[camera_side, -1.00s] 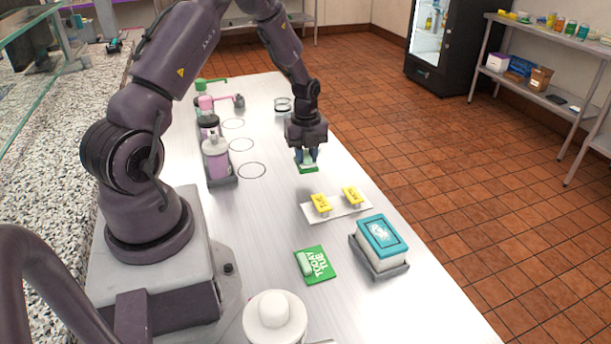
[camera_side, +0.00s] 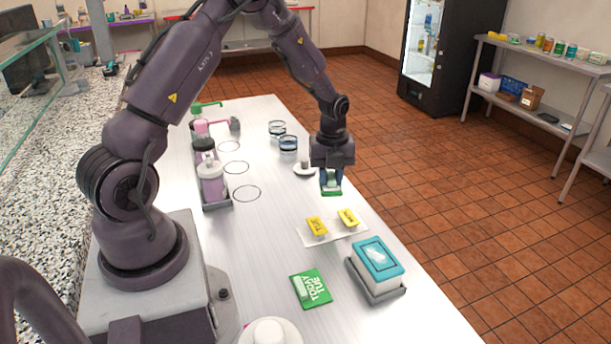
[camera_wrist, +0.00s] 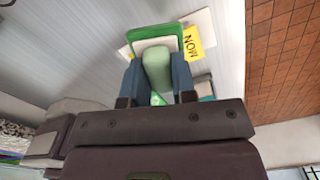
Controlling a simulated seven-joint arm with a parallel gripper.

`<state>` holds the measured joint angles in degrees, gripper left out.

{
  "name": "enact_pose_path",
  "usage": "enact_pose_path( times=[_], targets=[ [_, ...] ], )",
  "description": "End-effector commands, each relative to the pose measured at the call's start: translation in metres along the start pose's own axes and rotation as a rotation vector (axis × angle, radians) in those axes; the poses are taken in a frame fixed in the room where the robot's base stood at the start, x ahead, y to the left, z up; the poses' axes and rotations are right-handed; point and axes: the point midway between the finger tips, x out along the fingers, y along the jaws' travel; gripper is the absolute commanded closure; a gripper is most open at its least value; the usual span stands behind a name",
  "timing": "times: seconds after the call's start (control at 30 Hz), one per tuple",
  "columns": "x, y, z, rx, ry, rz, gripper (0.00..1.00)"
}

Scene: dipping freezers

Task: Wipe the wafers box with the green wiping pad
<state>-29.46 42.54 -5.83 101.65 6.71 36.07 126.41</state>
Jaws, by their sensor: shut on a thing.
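My gripper (camera_side: 331,178) is shut on the light green handle of a green wiping pad (camera_side: 331,191). It holds the pad above the far part of the table, beyond a white tray. In the wrist view, the handle of the green wiping pad (camera_wrist: 157,68) is between the two blue-grey fingers. A teal-topped white box (camera_side: 378,262), which I take as the wafers box, stands in a grey holder (camera_side: 376,290) at the near right table edge. Its lettering is too small to read. The pad and the box are well apart.
A green "TODAY TUE" card (camera_side: 311,288) lies left of the box. Pump bottles (camera_side: 211,184) line the left side. Glass dishes (camera_side: 288,143) stand behind. The middle of the table is clear.

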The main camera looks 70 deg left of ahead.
Motion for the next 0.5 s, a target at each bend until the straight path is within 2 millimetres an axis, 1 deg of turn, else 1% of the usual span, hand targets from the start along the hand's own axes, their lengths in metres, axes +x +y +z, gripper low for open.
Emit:
enact_pose_path(
  times=[0.03, 0.07, 0.1, 0.17, 0.2, 0.27, 0.3, 0.4, 0.5],
  targets=[
    [-0.005, -0.018, -0.022, 0.068, 0.000, -0.002, 1.00],
    [-0.007, -0.027, -0.035, 0.105, 0.001, -0.001, 1.00],
    [-0.011, -0.037, -0.052, 0.153, 0.000, -0.001, 1.00],
    [-0.016, -0.051, -0.078, 0.225, -0.001, -0.002, 1.00],
    [-0.019, -0.059, -0.096, 0.273, 0.000, -0.002, 1.00],
    [-0.024, -0.068, -0.122, 0.341, 0.000, -0.001, 1.00],
    [-0.026, -0.073, -0.139, 0.384, 0.000, -0.001, 1.00],
    [-0.033, -0.081, -0.176, 0.477, 0.000, -0.002, 1.00],
    [-0.037, -0.083, -0.204, 0.546, 0.000, 0.000, 1.00]
  ],
)
